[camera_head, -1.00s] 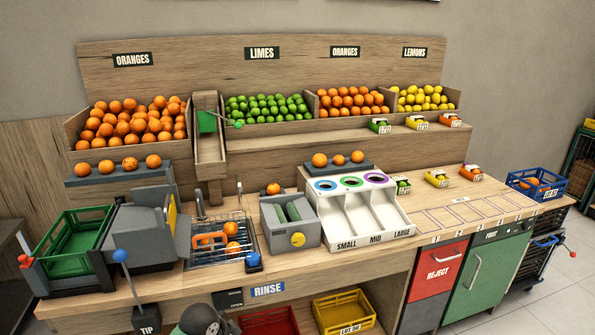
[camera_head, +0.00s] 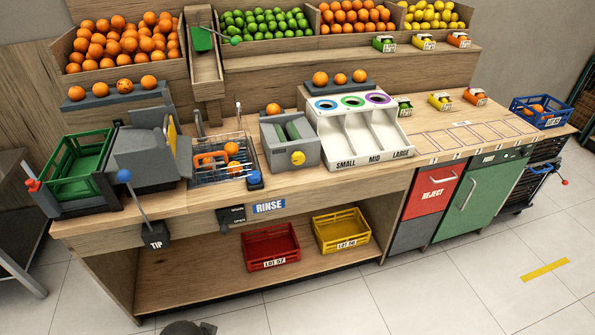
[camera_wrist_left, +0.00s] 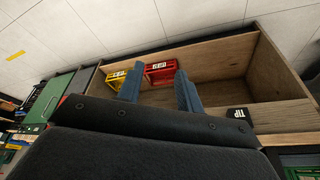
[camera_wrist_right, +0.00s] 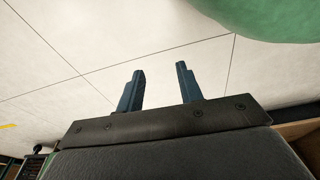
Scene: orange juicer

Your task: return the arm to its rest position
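My left gripper (camera_wrist_left: 158,88) shows in the left wrist view with its two dark blue fingers apart and nothing between them. Beyond the fingers are the bench's lower shelf and two crates, with a clear gap in front. My right gripper (camera_wrist_right: 160,85) shows in the right wrist view, also with its fingers apart and empty, against the pale tiled floor. Neither gripper shows in the head view; only a dark rounded part, which I cannot identify, shows at its bottom edge.
The wooden bench (camera_head: 230,202) carries a green crate (camera_head: 75,170), a sink rack (camera_head: 222,172) and a white sorting tray (camera_head: 360,140). A red crate (camera_head: 270,247) and yellow crate (camera_head: 341,231) sit on its lower shelf. The tiled floor (camera_head: 440,290) in front is clear.

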